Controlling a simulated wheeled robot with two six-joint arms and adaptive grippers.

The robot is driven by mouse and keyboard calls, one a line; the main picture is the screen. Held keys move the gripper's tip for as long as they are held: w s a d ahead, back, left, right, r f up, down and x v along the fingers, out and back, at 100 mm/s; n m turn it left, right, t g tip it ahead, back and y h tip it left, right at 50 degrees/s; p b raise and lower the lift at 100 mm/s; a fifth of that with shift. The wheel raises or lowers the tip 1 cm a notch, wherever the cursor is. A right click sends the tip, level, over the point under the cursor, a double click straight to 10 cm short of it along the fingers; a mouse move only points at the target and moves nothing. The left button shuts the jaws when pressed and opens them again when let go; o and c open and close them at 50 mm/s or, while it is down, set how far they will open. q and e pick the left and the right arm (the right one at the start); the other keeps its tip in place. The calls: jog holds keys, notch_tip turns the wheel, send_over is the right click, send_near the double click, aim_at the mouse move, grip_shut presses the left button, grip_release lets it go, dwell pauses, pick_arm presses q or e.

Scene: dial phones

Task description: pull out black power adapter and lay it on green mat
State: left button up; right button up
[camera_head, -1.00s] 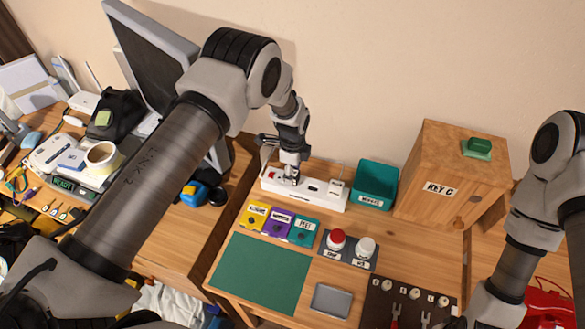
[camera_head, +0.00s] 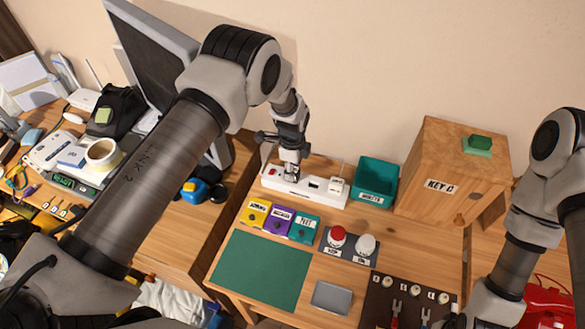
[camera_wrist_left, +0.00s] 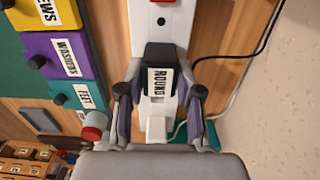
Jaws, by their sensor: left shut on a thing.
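The black power adapter (camera_wrist_left: 160,57), with a white label reading ROUND, is in the left wrist view over the white power strip (camera_wrist_left: 160,25). My left gripper (camera_wrist_left: 160,95) is shut on it, with a finger on either side. In the head view my left gripper (camera_head: 291,166) is at the power strip (camera_head: 325,192), and the adapter is mostly hidden there. I cannot tell if its prongs are still in the socket. The green mat (camera_head: 260,270) lies bare at the table's front left. My right gripper is out of view below the head view's bottom edge.
Yellow, purple and teal labelled boxes (camera_head: 279,219) stand between strip and mat. Red and white knobs (camera_head: 337,237) are to their right. A teal bin (camera_head: 374,181) and a wooden key box (camera_head: 455,170) stand behind. A grey tray (camera_head: 331,298) lies right of the mat.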

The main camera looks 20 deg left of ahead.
pick_arm(q)
jog(key=shift+r+p, duration=0.7)
jog(key=shift+r, duration=0.4)
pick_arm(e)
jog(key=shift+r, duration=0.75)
pick_arm(q)
jog(key=shift+r+p, duration=1.4)
jog(key=shift+r, duration=0.6)
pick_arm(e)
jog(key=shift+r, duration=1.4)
